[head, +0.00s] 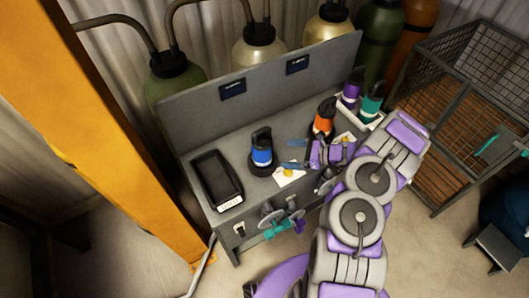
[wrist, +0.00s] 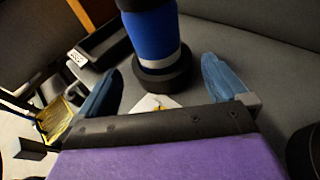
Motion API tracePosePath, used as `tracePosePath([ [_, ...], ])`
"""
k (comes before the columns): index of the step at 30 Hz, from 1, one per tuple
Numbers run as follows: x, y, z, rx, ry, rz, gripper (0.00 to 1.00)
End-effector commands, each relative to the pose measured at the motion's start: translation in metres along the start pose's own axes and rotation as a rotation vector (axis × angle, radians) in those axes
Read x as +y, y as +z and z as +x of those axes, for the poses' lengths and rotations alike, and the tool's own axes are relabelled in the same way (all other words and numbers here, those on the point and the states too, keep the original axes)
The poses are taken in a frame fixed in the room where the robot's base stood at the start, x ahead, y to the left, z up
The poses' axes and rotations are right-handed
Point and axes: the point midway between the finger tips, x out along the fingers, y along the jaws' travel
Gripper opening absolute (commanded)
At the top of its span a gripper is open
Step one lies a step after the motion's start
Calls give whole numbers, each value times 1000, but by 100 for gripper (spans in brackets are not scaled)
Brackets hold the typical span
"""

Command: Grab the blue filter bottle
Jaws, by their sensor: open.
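The blue filter bottle (head: 262,150) stands upright on the grey bench, with a black top and a black round base. In the wrist view its blue body (wrist: 155,42) rises from the black base, and its top is cut off by the frame edge. My gripper (head: 294,155) is open, with its blue fingers to the right of the bottle in the head view. In the wrist view my gripper (wrist: 160,85) has its two fingers spread left and right, with the bottle ahead, between their lines. I see no contact with the bottle.
A black tray (head: 217,180) lies left of the bottle. An orange bottle (head: 324,116) stands behind my gripper, with purple (head: 351,88) and teal (head: 371,103) bottles in a white holder. A white paper (head: 289,176) lies by the bottle. The bench's back panel (head: 265,80) rises behind.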

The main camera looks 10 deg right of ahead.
Motion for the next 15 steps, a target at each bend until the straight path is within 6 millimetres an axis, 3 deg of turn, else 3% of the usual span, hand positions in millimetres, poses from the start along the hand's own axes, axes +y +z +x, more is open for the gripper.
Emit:
tracePosePath([
  [6, 5, 3, 47, 5, 6, -5, 100],
  [15, 1, 3, 62, -1, 3, -3, 100],
])
